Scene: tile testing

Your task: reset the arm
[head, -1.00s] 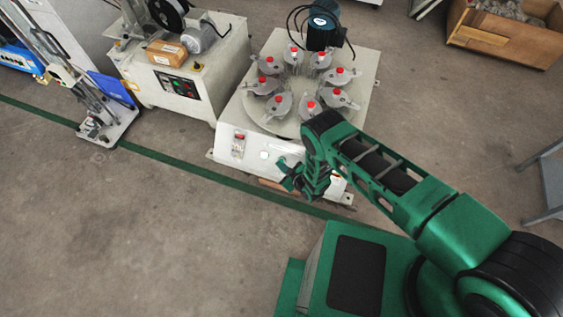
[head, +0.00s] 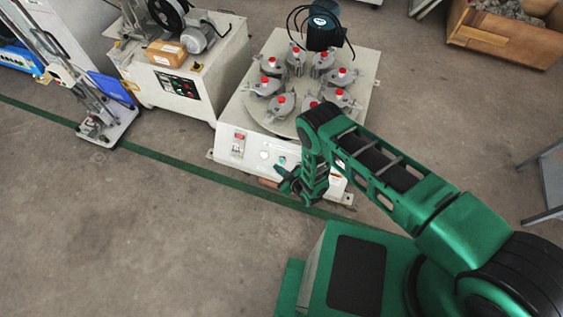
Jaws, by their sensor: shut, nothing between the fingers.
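My green arm (head: 385,180) reaches from the lower right toward the middle of the head view. Its end bends downward in front of a white machine (head: 240,160). My gripper (head: 285,188) is shut and empty, apart from the machine's front panel as far as I can tell. The machine has a round table with several grey clamps with red tops (head: 281,103) and a dark motor (head: 322,27) behind them. Part of the machine's right front is hidden behind my arm.
A white control cabinet (head: 185,75) with a cardboard box on top stands at left. A wheeled stand (head: 95,125) is farther left. A wooden crate (head: 505,38) is at the upper right, a grey metal frame (head: 548,185) at the right edge. Floor at the lower left is clear.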

